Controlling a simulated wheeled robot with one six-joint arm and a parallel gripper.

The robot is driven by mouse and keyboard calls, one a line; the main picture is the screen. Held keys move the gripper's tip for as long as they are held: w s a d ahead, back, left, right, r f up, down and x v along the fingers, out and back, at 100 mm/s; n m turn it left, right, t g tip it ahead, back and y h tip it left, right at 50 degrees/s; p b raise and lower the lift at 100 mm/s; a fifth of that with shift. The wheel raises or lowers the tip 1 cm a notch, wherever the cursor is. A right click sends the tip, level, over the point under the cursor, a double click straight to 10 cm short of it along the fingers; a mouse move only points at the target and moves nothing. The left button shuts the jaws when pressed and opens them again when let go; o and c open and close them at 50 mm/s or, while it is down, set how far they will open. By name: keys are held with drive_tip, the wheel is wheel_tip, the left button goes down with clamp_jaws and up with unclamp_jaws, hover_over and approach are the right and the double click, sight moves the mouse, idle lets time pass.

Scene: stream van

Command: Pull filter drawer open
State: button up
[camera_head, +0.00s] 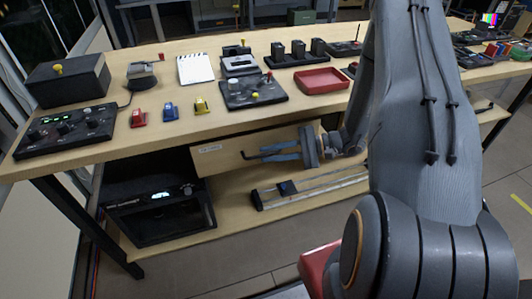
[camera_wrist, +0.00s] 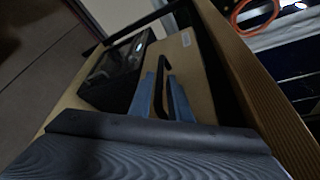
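The drawer front (camera_head: 228,158) is a pale wood panel under the worktop, with a small white label (camera_head: 208,149). It also shows in the wrist view (camera_wrist: 194,75). Its dark bar handle (camera_head: 249,156) stands out from the panel. My gripper (camera_head: 271,152) is at the handle, coming from the right, with its two blue fingers pointing at the panel. In the wrist view, the handle (camera_wrist: 161,84) lies between the fingers, which are apart. I cannot tell whether they touch it. A dark gap shows above the panel; I cannot tell whether the drawer is pulled out.
The worktop (camera_head: 165,60) above holds control boxes, a red tray (camera_head: 322,81) and small coloured items. A black machine (camera_head: 155,208) and a rail-like device (camera_head: 310,190) stand on the lower shelf (camera_head: 240,219). The floor in front is partly clear.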

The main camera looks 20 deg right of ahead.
drive_tip(key=shift+w+a+f, duration=0.15)
drive_tip(key=shift+a, duration=0.45)
clamp_jaws()
drive_tip(key=shift+a, duration=0.1)
